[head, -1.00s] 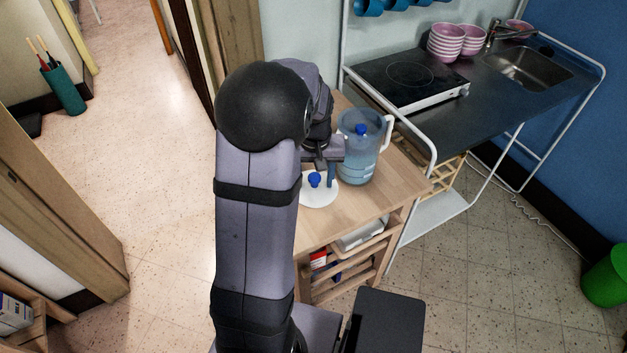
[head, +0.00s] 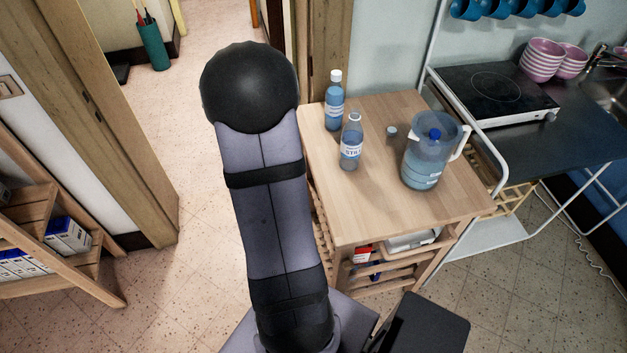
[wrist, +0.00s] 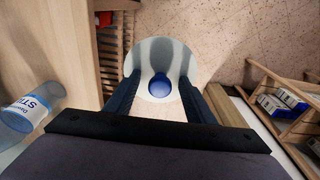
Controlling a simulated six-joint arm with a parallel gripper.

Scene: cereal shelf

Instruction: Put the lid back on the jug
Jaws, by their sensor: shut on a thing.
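The clear jug (head: 422,150) with water and a white handle stands upright on the right part of the wooden table. A blue round knob shows at its top; I cannot tell what it sits on. In the wrist view, a round, pale, grey-striped lid (wrist: 150,55) with a blue knob lies between the fingers of my gripper (wrist: 161,79). My gripper is shut on this lid, which is seen against the floor, off the table's edge. In the head view, my gripper and this lid are hidden behind my arm.
A shelf with boxes (head: 66,236) stands left.

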